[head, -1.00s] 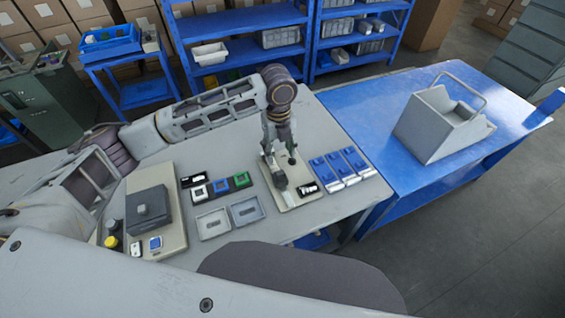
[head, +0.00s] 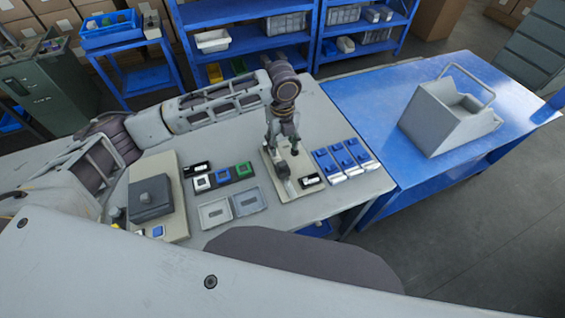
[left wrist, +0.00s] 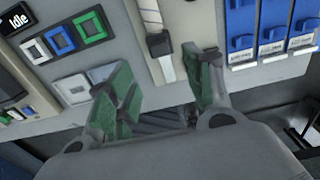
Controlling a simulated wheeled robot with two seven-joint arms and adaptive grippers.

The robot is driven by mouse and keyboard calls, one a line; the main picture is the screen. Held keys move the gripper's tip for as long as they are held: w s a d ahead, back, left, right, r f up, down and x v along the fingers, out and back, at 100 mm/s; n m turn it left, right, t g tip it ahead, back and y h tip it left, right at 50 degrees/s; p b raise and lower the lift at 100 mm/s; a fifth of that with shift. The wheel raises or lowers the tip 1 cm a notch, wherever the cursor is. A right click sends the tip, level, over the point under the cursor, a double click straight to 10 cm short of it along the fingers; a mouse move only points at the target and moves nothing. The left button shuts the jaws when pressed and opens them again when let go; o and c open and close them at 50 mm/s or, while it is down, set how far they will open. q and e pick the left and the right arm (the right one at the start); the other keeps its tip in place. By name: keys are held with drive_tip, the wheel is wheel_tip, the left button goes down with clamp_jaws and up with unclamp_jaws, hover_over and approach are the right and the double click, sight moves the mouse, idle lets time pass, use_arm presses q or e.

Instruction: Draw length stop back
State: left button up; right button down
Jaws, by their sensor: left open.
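A pale base plate (head: 273,164) on the grey table carries a dark upright block (head: 282,171), which seems to be the length stop. In the left wrist view the plate shows a white strip (left wrist: 152,14) with a dark-and-grey block (left wrist: 159,43) on it. My left gripper (head: 282,150) is above this plate, pointing down. In the left wrist view its green-padded fingers (left wrist: 160,92) are spread apart with nothing between them. The block lies just beyond the fingertips; whether they touch it I cannot tell. My right gripper is not in view.
Blue slider units (head: 343,158) stand close right of the plate. To the left are white, blue and green framed buttons (head: 222,177), two shallow trays (head: 249,201) and a grey box (head: 150,197). A grey bin (head: 448,112) stands on the blue table (head: 375,90).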

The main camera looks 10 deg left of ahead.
sight(282, 163)
use_arm(q)
wheel_tip(282, 163, down, 11)
drive_tip(key=shift+f+p, duration=0.15)
drive_tip(key=shift+p, duration=0.25)
idle(0.4)
drive_tip(key=shift+c, duration=0.4)
clamp_jaws()
